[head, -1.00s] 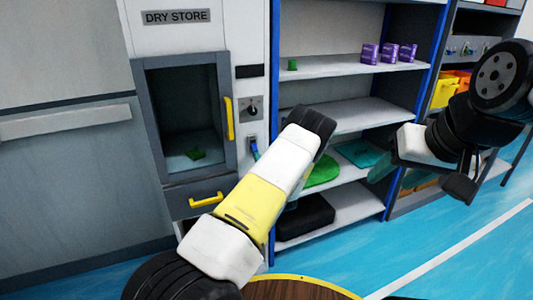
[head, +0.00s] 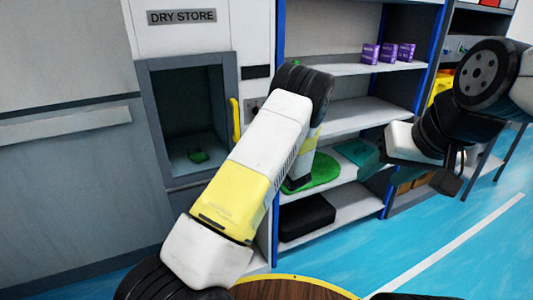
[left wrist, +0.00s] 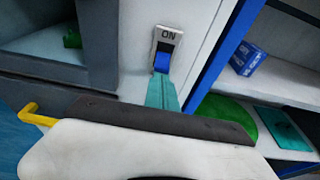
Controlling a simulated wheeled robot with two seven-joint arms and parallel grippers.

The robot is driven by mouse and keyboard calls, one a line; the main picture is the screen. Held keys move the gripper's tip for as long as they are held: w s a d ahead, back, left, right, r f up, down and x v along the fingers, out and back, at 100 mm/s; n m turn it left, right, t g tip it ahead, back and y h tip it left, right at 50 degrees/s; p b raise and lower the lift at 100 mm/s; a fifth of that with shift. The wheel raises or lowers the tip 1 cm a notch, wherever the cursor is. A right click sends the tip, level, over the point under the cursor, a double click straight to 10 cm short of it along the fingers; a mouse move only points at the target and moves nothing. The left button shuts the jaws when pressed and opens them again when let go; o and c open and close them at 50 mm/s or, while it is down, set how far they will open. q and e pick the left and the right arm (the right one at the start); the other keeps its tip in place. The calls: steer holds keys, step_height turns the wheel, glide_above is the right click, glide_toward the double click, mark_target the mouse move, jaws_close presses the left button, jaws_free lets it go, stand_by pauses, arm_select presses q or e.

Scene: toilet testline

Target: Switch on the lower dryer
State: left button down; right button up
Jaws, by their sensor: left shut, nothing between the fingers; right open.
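The dry store cabinet (head: 181,52) has a window door with a yellow handle (head: 235,119). On its panel a switch plate (left wrist: 167,36) marked ON carries a blue lever (left wrist: 162,62), seen in the left wrist view. My left gripper (left wrist: 162,92) is shut and empty; its teal fingertips are right below the lever and overlap its lower end in the picture. I cannot tell whether they touch. My right gripper (head: 370,180) is open and empty, in front of the shelves at the right.
A green item (head: 198,156) lies behind the cabinet window. The open shelf rack (head: 352,115) with a blue frame holds purple boxes (head: 388,53), a green round item (head: 320,172) and a black case (head: 306,216). The blue floor at right is clear.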

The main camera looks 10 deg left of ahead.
arm_select(q)
steer(key=shift+d+r+g+h, duration=0.1)
steer(key=shift+r+g+h, duration=0.65)
steer(key=shift+g, duration=0.45)
steer(key=shift+r, duration=0.7)
